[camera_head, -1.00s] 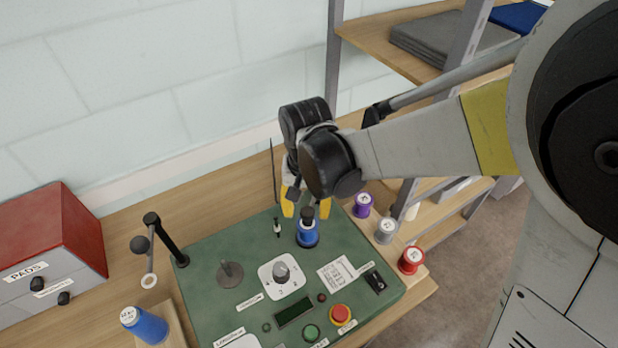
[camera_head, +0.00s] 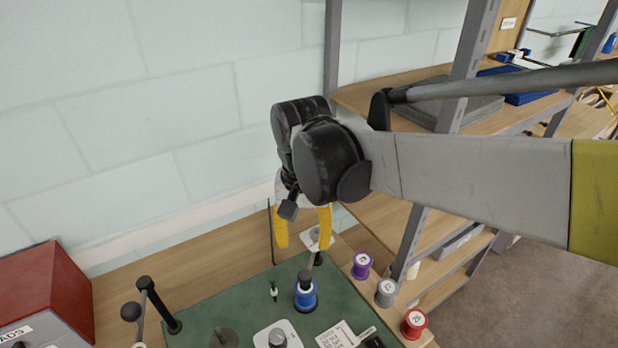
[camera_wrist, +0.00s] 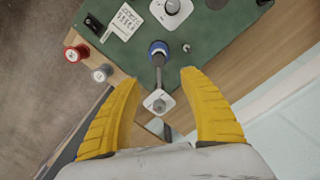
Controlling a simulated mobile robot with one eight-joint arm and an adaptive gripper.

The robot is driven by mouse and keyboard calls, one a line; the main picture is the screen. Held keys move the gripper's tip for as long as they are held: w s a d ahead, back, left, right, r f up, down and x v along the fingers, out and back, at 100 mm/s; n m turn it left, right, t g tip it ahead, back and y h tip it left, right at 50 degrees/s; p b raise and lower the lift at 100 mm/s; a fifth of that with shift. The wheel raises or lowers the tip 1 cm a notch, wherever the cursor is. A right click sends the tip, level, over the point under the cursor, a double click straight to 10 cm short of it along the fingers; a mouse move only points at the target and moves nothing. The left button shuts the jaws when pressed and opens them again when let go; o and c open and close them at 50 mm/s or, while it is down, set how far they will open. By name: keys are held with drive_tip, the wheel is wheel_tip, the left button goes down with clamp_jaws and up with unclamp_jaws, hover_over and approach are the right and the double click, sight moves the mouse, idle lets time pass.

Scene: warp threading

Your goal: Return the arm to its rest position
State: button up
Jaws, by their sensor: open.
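My gripper (camera_head: 288,228) has yellow fingers and hangs above the back part of the green panel (camera_head: 235,308), near the wall. It is open and empty. In the wrist view the two fingers (camera_wrist: 160,90) stand wide apart with nothing between them at their own height. A blue thread spool (camera_head: 305,295) with a dark top stands upright on the panel below the gripper, apart from it. The spool also shows in the wrist view (camera_wrist: 158,48). My arm reaches in from the right side of the head view.
Purple (camera_head: 361,265), grey (camera_head: 386,293) and red (camera_head: 413,323) spools stand along the right edge of the bench. A wooden shelf rack (camera_head: 400,235) is close on the right. A black post (camera_head: 158,305) and a red cabinet (camera_head: 45,290) are at left. The air above the panel is clear.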

idle(0.3)
drive_tip(key=s+d+f+t+b, duration=0.2)
drive_tip(key=d+b, duration=0.1)
drive_tip(key=d, duration=0.4)
drive_tip(key=s+d+f+t+b, duration=0.2)
drive_tip(key=d+f+b, duration=0.1)
drive_tip(key=d, duration=0.4)
drive_tip(key=s+d+f+t+b, duration=0.2)
drive_tip(key=s+d+t+b, duration=0.1)
drive_tip(key=d, duration=0.4)
drive_tip(key=shift+d+f, duration=0.3)
drive_tip(key=shift+d, duration=0.1)
drive_tip(key=shift+o, duration=0.2)
idle(1.4)
